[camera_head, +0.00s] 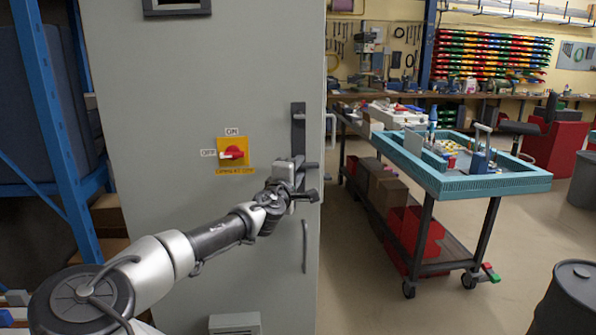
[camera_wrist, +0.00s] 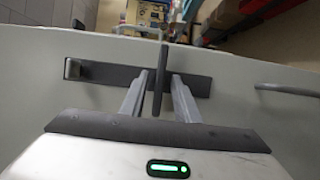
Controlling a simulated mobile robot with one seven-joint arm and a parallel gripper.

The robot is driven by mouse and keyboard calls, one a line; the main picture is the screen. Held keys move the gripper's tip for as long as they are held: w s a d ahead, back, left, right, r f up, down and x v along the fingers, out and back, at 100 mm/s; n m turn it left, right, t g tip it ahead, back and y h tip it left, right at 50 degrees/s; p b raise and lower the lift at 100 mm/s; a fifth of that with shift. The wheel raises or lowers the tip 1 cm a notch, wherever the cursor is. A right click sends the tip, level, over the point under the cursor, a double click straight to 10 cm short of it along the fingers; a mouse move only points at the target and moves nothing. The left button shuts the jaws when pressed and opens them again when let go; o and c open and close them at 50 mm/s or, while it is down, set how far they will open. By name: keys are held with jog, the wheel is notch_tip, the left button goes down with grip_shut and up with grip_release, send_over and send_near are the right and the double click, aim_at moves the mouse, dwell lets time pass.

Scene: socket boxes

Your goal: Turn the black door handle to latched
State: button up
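The black door handle (camera_wrist: 161,75) is a thin dark lever on a long dark backplate (camera_head: 298,130), fixed to the right side of a grey cabinet door (camera_head: 160,110). The backplate is upright in the head view and lies across the wrist view. My gripper (camera_wrist: 160,75) faces the door with its two grey fingers either side of the lever. The fingers stand apart, and narrow gaps seem to show between them and the lever. In the head view my gripper (camera_head: 308,192) covers the lower backplate and most of the lever.
A yellow plate with a red rotary switch (camera_head: 234,153) is left of the handle. A curved grey pull (camera_head: 305,246) is below it. A blue-topped workbench cart (camera_head: 470,185) stands to the right, with open floor between. Blue shelving (camera_head: 52,100) is at the left.

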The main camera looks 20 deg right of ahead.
grip_shut()
